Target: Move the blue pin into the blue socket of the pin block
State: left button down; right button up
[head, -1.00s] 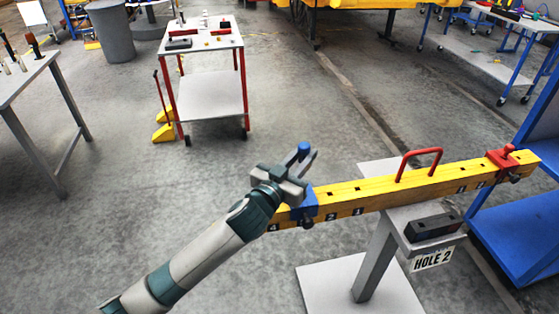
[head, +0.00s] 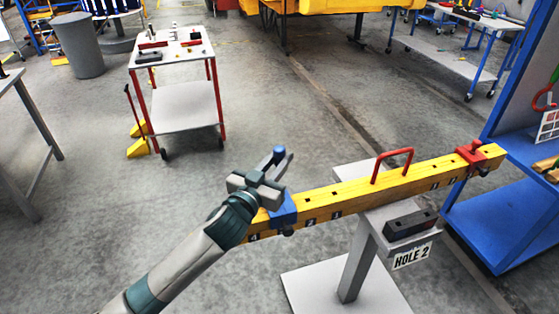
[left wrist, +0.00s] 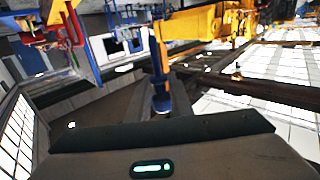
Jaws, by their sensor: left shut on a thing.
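My left gripper (head: 271,166) is shut on the blue pin, whose rounded blue head (head: 279,151) shows between the fingers. The gripper is just above a blue collar (head: 284,209) at the left end of a yellow beam (head: 340,194). The pin's lower part is hidden in the head view, and I cannot tell whether it touches the collar. In the left wrist view the blue pin head (left wrist: 162,103) shows beyond the gripper body. I cannot pick out the pin block or a blue socket for sure. My right gripper is not in view.
The beam has a red handle (head: 393,164) and a red clamp (head: 470,152). A grey stand (head: 358,265) bears a dark block (head: 409,223) and a "HOLE 2" sign (head: 411,256). A red-legged cart (head: 186,101) holds small parts. Blue shelving (head: 500,228) stands right.

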aim_at(280, 147)
pick_arm(q)
jog(key=shift+r+p, duration=1.45)
jog(key=shift+r, duration=1.05)
jog(key=s+a+f+n+t+y+b, duration=0.1)
jog(key=s+a+f+n+y+b, duration=0.1)
jog(key=s+a+f+y+b, duration=0.2)
jog(key=s+a+f+n+t+y+b, duration=0.1)
jog(key=s+a+f+n+y+b, duration=0.2)
jog(key=s+a, duration=0.6)
jog(key=a+f+y, duration=0.1)
jog(key=a+f, duration=0.1)
jog(key=a, duration=0.5)
jog(key=shift+s+a+f+b, duration=0.2)
jog(key=shift+s+b, duration=0.15)
jog(key=shift+b, duration=0.05)
jog(key=shift+a, duration=0.1)
